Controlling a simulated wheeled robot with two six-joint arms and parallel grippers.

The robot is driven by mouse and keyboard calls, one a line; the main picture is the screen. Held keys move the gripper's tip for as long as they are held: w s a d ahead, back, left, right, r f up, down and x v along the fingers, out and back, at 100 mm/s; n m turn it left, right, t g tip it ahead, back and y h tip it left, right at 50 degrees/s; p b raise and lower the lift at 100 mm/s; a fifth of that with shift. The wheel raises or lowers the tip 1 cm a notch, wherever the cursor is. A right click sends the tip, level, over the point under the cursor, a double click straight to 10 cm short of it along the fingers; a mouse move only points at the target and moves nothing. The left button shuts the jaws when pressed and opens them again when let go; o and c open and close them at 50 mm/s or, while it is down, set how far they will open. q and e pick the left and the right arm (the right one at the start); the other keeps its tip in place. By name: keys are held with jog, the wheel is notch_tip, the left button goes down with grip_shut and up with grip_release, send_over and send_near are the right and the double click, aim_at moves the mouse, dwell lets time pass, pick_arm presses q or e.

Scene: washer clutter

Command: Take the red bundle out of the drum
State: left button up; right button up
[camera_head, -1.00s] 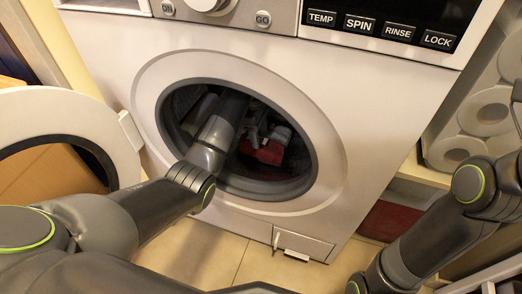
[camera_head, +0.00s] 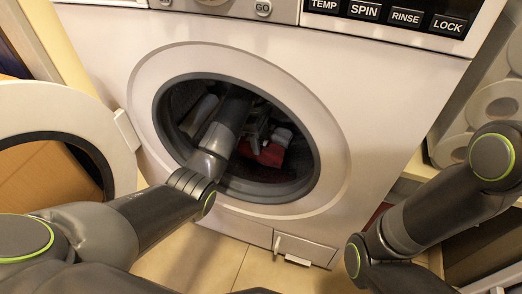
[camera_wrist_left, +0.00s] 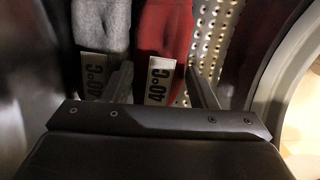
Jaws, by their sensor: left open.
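The washer drum (camera_head: 285,187) is open at its round door opening, and my left arm reaches into it. The red bundle (camera_head: 262,154) lies inside the drum, just by my left gripper (camera_head: 268,134). In the left wrist view my left gripper (camera_wrist_left: 162,85) is open. The red bundle (camera_wrist_left: 166,35) with a white 40°C tag shows between and beyond its fingers. I cannot tell if the fingers touch it. A grey bundle (camera_wrist_left: 102,25) with a similar tag lies left of it. My right gripper is out of view.
A dark red cloth (camera_wrist_left: 268,40) lies further right in the drum, near the pale door rim (camera_wrist_left: 280,75). The washer door (camera_head: 118,160) stands open at the left. Paper rolls (camera_head: 492,105) sit on a shelf at the right.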

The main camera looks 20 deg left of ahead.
pick_arm(q)
jog(key=shift+f, duration=0.3)
dwell(0.4)
jog(key=c, duration=0.9)
jog(key=shift+o, duration=0.2)
jog(key=shift+r, duration=0.1)
